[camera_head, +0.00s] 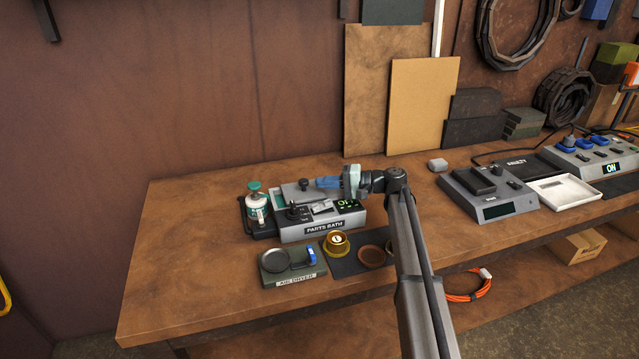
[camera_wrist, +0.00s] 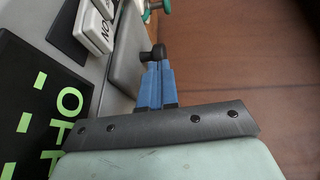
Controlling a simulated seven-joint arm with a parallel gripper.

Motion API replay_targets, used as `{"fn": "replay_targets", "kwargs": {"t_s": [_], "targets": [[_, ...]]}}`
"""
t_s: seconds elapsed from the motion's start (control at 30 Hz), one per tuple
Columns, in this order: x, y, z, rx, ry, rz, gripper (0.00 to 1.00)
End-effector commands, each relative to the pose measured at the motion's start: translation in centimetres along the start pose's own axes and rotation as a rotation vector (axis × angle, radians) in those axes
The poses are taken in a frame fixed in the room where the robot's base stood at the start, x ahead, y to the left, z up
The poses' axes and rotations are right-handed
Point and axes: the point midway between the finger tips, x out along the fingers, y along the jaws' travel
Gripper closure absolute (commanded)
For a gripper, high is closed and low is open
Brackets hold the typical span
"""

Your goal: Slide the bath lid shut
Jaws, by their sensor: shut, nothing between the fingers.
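The grey box labelled PARTS BATH (camera_head: 325,225) stands at the back middle of the bench. Its flat grey lid (camera_head: 294,191) has a dark knob (camera_head: 304,183). A teal strip of the bath's inside shows at the lid's left, so the lid does not cover all of it. My gripper (camera_head: 318,183), with blue fingers, comes in from the right at knob height. In the wrist view the shut, empty fingers (camera_wrist: 154,66) point at the dark knob (camera_wrist: 157,51), which is just past their tips. I cannot tell whether they touch. The grey lid (camera_wrist: 124,75) lies to their left.
A teal-capped bottle (camera_head: 257,210) stands left of the bath. In front are the AIR DRYER (camera_head: 292,277), an amber jar (camera_head: 336,245) and a brown dish (camera_head: 371,257). The bath's green display (camera_head: 347,204) and switches face front. The bench is bare at the left.

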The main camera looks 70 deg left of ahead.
Motion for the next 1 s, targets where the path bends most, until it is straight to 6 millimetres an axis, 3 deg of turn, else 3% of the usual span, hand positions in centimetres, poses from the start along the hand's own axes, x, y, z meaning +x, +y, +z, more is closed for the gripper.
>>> {"fn": "replay_targets", "kwargs": {"t_s": [0.2, 0.5, 0.8, 1.0], "targets": [[-4.5, 0.0, 0.0, 0.000, 0.002, 0.000, 1.00], [-9.7, 0.0, 0.0, 0.000, 0.001, 0.000, 1.00], [-11.9, -0.2, -0.1, 0.006, 0.001, 0.000, 1.00], [-12.0, -0.2, -0.1, 0.209, 0.000, 0.000, 1.00]]}}
